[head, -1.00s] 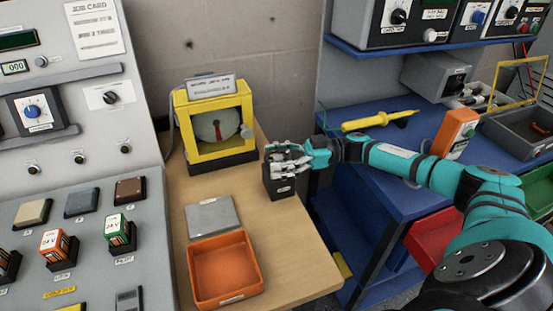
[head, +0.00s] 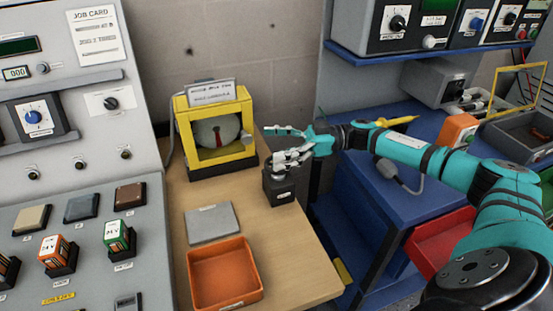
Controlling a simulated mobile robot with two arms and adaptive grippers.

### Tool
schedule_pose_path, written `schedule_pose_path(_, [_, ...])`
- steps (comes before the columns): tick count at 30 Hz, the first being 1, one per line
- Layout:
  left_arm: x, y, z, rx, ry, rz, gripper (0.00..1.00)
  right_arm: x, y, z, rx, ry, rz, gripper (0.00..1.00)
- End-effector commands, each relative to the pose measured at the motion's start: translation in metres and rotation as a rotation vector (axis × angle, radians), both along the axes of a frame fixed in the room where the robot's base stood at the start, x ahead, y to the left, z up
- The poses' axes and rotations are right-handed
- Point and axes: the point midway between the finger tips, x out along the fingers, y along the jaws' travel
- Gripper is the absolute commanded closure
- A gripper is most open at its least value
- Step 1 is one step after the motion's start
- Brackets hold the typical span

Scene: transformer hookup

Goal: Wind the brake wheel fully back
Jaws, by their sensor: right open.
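The brake wheel is probably the grey disc (head: 215,132) with a red mark, inside a yellow frame (head: 197,107) on the wooden bench. A small grey knob (head: 246,134) sits at the frame's right side. My right gripper (head: 276,145) is open and empty, its fingers spread one above the other and pointing left. It is just right of the yellow frame, apart from the disc, above a small black block (head: 280,190). Whether its lower finger touches the block's top is unclear. My left gripper is out of view.
A grey plate (head: 211,223) and an orange tray (head: 259,292) lie on the bench (head: 305,262) in front of the frame. A control panel (head: 85,182) stands at left. A blue shelf unit (head: 400,165) stands behind my right arm.

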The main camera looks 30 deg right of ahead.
Motion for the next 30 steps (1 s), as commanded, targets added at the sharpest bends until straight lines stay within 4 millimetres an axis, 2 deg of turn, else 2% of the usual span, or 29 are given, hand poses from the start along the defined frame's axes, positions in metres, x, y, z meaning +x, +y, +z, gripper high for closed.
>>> schedule_pose_path(3, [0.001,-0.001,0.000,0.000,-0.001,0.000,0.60,0.000,0.000,0.022,-0.001,-0.003,0.000,0.08])
schedule_pose_path(7, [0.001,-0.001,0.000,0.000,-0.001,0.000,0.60,0.000,0.000,0.035,-0.001,-0.001,-0.001,0.08])
schedule_pose_path(20, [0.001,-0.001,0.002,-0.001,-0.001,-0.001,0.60,0.000,0.000,0.043,0.000,0.000,-0.001,0.08])
schedule_pose_path(23, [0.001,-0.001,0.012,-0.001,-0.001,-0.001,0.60,0.000,0.000,0.053,0.000,0.000,-0.001,0.08])
schedule_pose_path(30, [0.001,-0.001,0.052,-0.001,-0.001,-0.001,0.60,0.000,0.000,0.092,0.000,0.000,-0.001,0.08])
